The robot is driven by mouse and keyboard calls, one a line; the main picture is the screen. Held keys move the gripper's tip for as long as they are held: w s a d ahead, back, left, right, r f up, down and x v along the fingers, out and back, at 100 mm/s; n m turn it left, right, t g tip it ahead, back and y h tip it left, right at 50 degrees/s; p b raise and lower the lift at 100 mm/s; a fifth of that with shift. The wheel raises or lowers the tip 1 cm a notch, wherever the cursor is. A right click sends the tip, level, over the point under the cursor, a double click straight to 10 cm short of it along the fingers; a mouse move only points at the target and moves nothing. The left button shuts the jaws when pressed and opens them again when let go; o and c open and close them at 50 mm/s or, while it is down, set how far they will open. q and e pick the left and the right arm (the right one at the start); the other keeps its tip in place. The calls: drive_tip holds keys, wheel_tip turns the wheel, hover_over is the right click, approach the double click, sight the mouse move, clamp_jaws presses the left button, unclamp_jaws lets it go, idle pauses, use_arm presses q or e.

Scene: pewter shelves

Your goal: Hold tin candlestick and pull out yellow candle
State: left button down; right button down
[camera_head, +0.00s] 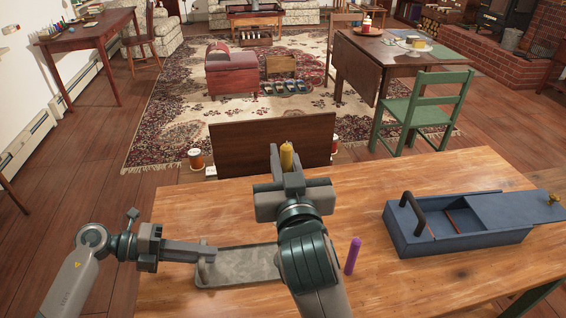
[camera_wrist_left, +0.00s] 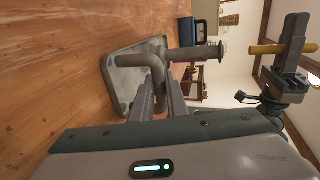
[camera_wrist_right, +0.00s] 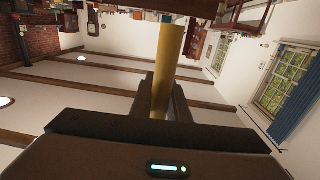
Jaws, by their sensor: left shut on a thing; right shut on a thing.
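The grey tin candlestick (camera_head: 240,281) has a long tray-like base and is low over the wooden table; the head view does not show clearly whether it touches. My left gripper (camera_head: 208,250) is shut on its curved handle, seen in the left wrist view beside the candlestick's tube socket (camera_wrist_left: 198,53). My right gripper (camera_head: 283,165) is raised above and beyond the candlestick, shut on the yellow candle (camera_head: 287,153). The left wrist view shows the candle (camera_wrist_left: 262,49) apart from the socket, with a gap between. My right arm hides part of the candlestick in the head view.
A purple candle (camera_head: 352,256) stands on the table (camera_head: 400,286), right of my right arm. A blue box (camera_head: 440,240) with a partly slid lid sits at the table's right. A brown wooden panel (camera_head: 240,150) stands beyond the far edge. The table's front right is clear.

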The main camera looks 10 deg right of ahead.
idle(0.3)
use_arm(q)
drive_tip(key=c, duration=1.7)
unclamp_jaws()
drive_tip(key=shift+o, duration=0.2)
drive_tip(key=v, duration=1.2)
drive_tip(key=shift+s+f, duration=0.1)
drive_tip(key=shift+s, duration=0.05)
